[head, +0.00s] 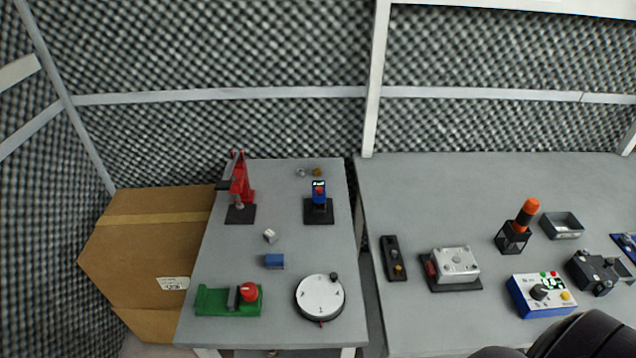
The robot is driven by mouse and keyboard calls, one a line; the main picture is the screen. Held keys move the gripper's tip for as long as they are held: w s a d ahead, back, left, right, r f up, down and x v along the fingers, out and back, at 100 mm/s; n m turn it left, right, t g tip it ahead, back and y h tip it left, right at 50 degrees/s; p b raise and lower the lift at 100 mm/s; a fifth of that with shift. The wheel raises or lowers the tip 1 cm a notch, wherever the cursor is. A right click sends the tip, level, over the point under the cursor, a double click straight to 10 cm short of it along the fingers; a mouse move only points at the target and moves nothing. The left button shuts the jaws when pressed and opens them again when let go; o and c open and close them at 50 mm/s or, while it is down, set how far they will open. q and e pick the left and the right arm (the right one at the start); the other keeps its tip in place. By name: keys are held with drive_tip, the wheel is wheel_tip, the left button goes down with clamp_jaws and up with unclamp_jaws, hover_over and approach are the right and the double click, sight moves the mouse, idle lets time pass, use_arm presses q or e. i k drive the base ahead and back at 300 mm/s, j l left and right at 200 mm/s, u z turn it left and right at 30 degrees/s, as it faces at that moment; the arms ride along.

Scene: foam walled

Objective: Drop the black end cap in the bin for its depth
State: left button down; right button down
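A small black piece (334,276), perhaps the end cap, shows at the upper right edge of a round white disc (320,297) with dark marks on the left table. I cannot tell whether it lies on the disc or is part of it. An open dark grey tray (562,226) stands at the back of the right table; I cannot tell whether it is the bin. Neither gripper shows; rounded black parts of mine fill the bottom right corner.
The left table (330,245) also holds a red press (240,180), a green fixture (228,301), a blue block (274,261) and a small whitish block (269,236). The right table (420,200) carries several devices. A narrow gap separates the tables. A cardboard box (150,250) stands left.

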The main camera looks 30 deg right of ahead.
sight(318, 212)
drive_tip(key=i+j+z, duration=0.1)
drive_tip(key=j+z, duration=1.15)
drive_tip(key=j, duration=0.1)
